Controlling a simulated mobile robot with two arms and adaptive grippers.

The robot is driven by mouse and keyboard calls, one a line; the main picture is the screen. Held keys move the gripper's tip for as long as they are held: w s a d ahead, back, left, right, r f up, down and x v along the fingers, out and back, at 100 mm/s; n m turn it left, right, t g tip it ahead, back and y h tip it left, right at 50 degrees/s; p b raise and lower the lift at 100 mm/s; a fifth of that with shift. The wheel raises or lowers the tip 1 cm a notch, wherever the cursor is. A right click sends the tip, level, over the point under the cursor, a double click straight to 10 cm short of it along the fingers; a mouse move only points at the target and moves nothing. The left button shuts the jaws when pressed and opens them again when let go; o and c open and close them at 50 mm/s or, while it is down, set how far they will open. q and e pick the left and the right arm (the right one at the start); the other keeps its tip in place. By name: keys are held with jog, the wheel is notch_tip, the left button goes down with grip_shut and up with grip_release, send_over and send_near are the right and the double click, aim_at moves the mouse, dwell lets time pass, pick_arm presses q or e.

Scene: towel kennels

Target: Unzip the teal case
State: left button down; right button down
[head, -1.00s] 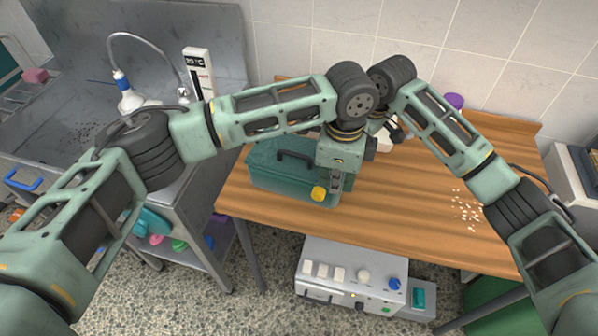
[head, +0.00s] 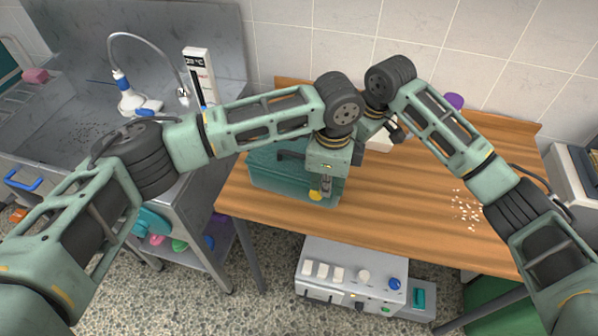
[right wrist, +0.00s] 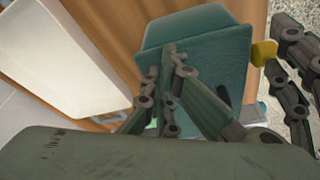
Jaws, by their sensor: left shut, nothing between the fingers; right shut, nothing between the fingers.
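The teal case (head: 268,180) stands on the left part of the wooden table, with a dark handle (head: 290,155) on top. A yellow tab (head: 316,196) shows at its front right; the tab also shows in the right wrist view (right wrist: 263,52). My left gripper (head: 324,192) points down at the tab, shut and empty. Whether it touches the tab is unclear. My right gripper (right wrist: 168,50) is shut and empty in the right wrist view, with the case behind its fingers. My left arm hides part of the case and most of the right gripper in the head view.
A white object (head: 380,143) lies behind the grippers. Pale crumbs (head: 466,210) are scattered on the right of the wooden table (head: 400,215), otherwise mostly clear there. A steel sink (head: 60,125) adjoins at left. A tiled wall (head: 400,35) stands behind.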

pick_arm(q)
jog(key=w+a, duration=0.3)
jog(key=a, duration=0.6)
jog(key=w+a, duration=0.3)
jog(key=a, duration=0.5)
jog(key=shift+a, duration=0.35)
dwell(1.2)
jog(key=shift+w, duration=0.1)
notch_tip(320, 180, up, 8)
jog(key=d, duration=0.1)
dwell(0.9)
pick_arm(e)
notch_tip(320, 180, up, 7)
dwell(0.9)
jog(key=shift+f, duration=0.1)
dwell(0.4)
